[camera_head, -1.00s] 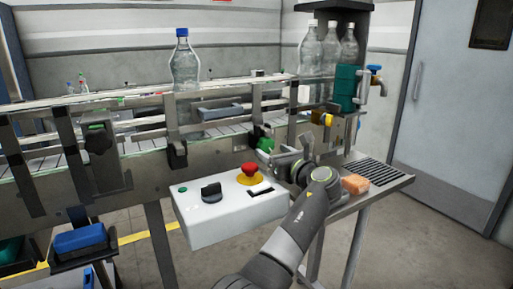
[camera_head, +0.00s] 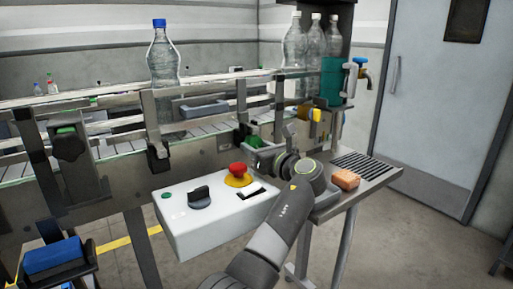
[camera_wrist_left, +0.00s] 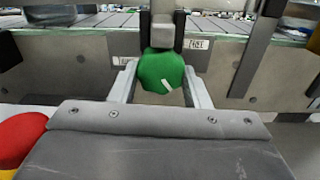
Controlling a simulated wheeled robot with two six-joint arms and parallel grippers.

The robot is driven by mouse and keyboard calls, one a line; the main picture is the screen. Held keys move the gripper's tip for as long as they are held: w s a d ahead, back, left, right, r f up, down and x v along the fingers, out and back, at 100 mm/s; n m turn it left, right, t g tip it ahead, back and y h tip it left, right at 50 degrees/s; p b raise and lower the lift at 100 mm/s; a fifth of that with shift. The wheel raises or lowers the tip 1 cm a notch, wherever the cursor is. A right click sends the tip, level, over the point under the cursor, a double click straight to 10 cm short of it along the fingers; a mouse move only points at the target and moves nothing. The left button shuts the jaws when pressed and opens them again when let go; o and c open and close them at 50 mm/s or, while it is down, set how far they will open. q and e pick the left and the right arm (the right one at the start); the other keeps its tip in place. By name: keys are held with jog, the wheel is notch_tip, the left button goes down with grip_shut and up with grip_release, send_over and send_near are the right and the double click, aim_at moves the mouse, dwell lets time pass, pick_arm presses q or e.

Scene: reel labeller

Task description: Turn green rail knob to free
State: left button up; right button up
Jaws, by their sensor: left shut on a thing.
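The green rail knob (camera_wrist_left: 162,72) is a faceted knob with a short white mark slanting toward its lower right. It sits under a grey block on the conveyor's side rail. A FREE label (camera_wrist_left: 197,44) is to the knob's upper right; another label (camera_wrist_left: 122,61), too small to read, is on its left. My left gripper (camera_wrist_left: 160,88) has one finger on each side of the knob and is shut on it. In the head view the left gripper (camera_head: 257,155) reaches the rail behind the control box, and the knob (camera_head: 253,141) shows partly above it. My right gripper is not in view.
A white control box (camera_head: 215,220) with a red stop button (camera_head: 237,170) and a black switch (camera_head: 199,197) is close left of my arm. An orange block (camera_head: 345,179) lies on the right shelf. A blue-capped bottle (camera_head: 163,65) stands on the conveyor.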

pick_arm(q)
jog(key=shift+n, duration=0.7)
jog(key=shift+c, duration=0.4)
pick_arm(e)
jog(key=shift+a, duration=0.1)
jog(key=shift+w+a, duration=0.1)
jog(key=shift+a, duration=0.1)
pick_arm(q)
jog(key=o, duration=1)
jog(key=shift+c, duration=0.2)
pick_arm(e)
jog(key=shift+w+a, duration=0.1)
